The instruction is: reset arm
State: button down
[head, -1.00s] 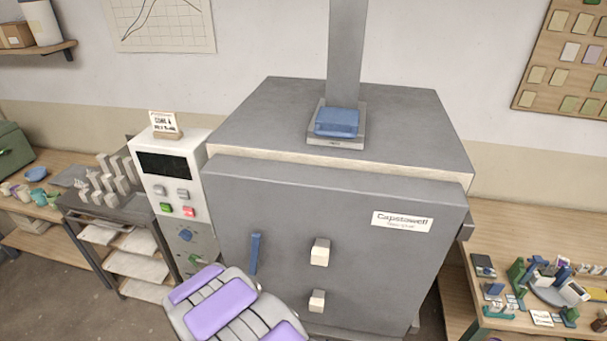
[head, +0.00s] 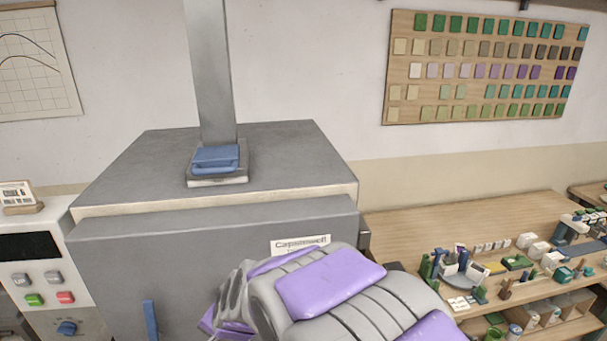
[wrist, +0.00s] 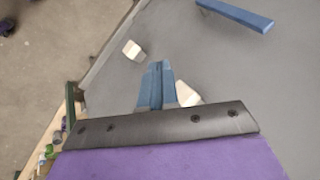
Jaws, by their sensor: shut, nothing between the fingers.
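My gripper (wrist: 157,70) shows in the wrist view as two blue fingers, shut together and empty. It is in front of the grey kiln door (wrist: 215,60), and a pale block (wrist: 187,92) on the door is partly hidden behind the fingers. Another pale block (wrist: 132,50) and the blue door handle (wrist: 236,14) stand apart from the fingers. In the head view, my grey and purple arm covers the lower right of the kiln (head: 190,235), and my fingertips cannot be made out.
A control box (head: 40,265) with buttons stands left of the kiln. A wooden bench (head: 440,225) on the right holds many small items. A sample board (head: 480,65) hangs on the wall. Bare floor (wrist: 50,45) shows in the wrist view.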

jog(key=s+d+f+n+g+h+b, duration=0.1)
jog(key=s+d+n+g+h+b, duration=0.1)
jog(key=s+d, duration=1.1)
jog(key=s+d+f+n+g+h+b, duration=0.1)
jog(key=s+d+b, duration=0.4)
jog(key=s+d, duration=0.7)
jog(key=shift+s+d+f+n+g+h, duration=0.35)
jog(key=shift+d+n+g+h, duration=0.6)
jog(key=shift+d, duration=1.75)
